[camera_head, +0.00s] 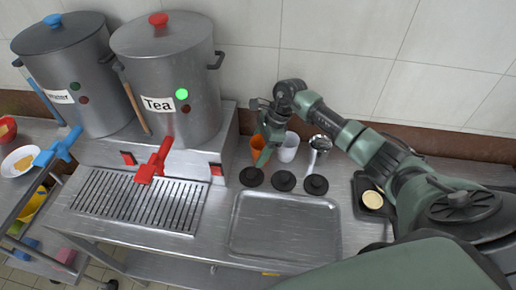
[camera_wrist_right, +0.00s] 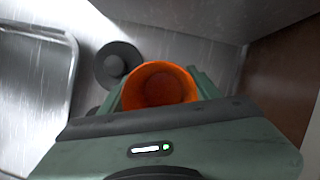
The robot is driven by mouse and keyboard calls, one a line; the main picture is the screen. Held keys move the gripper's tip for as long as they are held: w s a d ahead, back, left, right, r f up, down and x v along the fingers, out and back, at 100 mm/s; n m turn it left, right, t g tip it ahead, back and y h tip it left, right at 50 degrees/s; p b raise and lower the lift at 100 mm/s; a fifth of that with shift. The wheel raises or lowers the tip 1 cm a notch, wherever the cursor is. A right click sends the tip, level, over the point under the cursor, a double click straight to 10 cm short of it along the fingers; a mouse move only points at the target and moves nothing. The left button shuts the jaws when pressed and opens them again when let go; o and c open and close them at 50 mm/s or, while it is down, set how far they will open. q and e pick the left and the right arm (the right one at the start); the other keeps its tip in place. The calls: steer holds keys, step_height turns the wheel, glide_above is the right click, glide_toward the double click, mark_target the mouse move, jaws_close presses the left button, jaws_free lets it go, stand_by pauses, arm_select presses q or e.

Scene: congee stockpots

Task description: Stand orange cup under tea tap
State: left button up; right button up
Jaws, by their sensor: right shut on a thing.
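The orange cup (camera_head: 257,143) stands upright at the left end of a row of cups, beside the stand of the tea pot. My right gripper (camera_head: 265,152) reaches down from the right and is shut on the orange cup. In the right wrist view the cup (camera_wrist_right: 160,86) sits between the two fingers, its open rim facing the camera. The tea pot (camera_head: 170,75) carries a "Tea" label and a green light. Its red tap (camera_head: 153,163) sticks out in front, above a slatted drip grate (camera_head: 135,203). My left gripper is not in view.
A white cup (camera_head: 289,148) and a metal cup (camera_head: 318,150) stand right of the orange cup. Black lids (camera_head: 284,181) lie in front of them. An empty metal tray (camera_head: 285,225) fills the front counter. A second pot (camera_head: 65,70) with a blue tap (camera_head: 58,148) stands left.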

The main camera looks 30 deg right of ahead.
steer(key=shift+f, duration=0.1)
steer(key=shift+f, duration=0.15)
steer(key=o, duration=1.4)
steer(key=shift+c, duration=0.2)
